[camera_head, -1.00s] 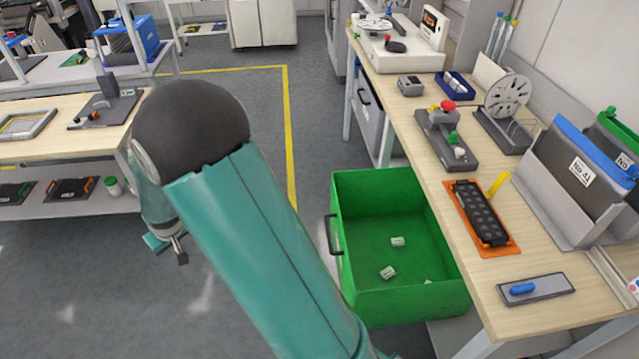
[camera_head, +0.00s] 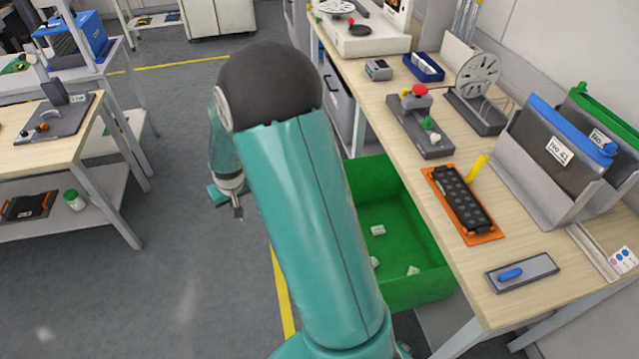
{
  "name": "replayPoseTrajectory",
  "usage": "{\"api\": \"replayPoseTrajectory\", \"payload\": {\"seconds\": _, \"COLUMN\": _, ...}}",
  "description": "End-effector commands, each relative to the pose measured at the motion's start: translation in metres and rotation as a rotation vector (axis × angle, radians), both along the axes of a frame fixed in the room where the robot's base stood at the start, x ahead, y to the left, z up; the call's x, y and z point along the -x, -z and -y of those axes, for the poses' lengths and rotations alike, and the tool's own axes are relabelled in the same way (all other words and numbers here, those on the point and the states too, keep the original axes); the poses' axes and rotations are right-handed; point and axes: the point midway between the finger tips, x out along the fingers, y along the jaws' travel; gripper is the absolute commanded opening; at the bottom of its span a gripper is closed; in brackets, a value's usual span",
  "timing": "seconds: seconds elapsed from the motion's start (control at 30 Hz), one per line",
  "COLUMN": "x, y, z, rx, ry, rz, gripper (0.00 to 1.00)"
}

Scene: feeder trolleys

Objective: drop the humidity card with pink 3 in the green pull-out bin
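The green pull-out bin (camera_head: 408,293) is open below the right workbench. My arm hides its left part. Several small pale pieces lie on its floor. A white card with pink and blue dots (camera_head: 622,260) stands at the right edge of the picture, by the right end of the workbench. It looks like a humidity card, but no number on it is readable. My gripper (camera_head: 238,213) hangs over the grey floor left of the bin, apart from bin and card. It is small in view, and nothing shows clearly between its fingers.
The workbench (camera_head: 395,97) holds an orange-framed black tray (camera_head: 464,204), a grey plate with a blue handle (camera_head: 522,272), a fixture with a red button (camera_head: 419,113) and a file holder (camera_head: 547,150). Another table (camera_head: 62,150) stands left. The floor between is clear.

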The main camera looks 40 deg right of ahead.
Motion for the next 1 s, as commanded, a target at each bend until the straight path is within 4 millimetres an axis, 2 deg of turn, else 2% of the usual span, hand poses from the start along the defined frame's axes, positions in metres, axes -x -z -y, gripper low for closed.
{"api": "replayPoseTrajectory", "payload": {"seconds": 0.03, "x": 0.007, "y": 0.000, "z": 0.021, "rx": -0.003, "ry": 0.035, "rz": -0.015, "gripper": 0.00}}
{"api": "replayPoseTrajectory", "payload": {"seconds": 0.2, "x": 0.032, "y": 0.000, "z": 0.081, "rx": -0.014, "ry": 0.132, "rz": -0.063, "gripper": 0.00}}
{"api": "replayPoseTrajectory", "payload": {"seconds": 0.4, "x": 0.071, "y": 0.000, "z": 0.147, "rx": -0.037, "ry": 0.250, "rz": -0.117, "gripper": 0.00}}
{"api": "replayPoseTrajectory", "payload": {"seconds": 0.5, "x": 0.090, "y": -0.001, "z": 0.173, "rx": -0.048, "ry": 0.298, "rz": -0.139, "gripper": 0.00}}
{"api": "replayPoseTrajectory", "payload": {"seconds": 0.7, "x": 0.114, "y": -0.002, "z": 0.202, "rx": -0.063, "ry": 0.354, "rz": -0.165, "gripper": 0.00}}
{"api": "replayPoseTrajectory", "payload": {"seconds": 1.0, "x": 0.125, "y": 0.008, "z": 0.220, "rx": -0.066, "ry": 0.362, "rz": -0.168, "gripper": 0.00}}
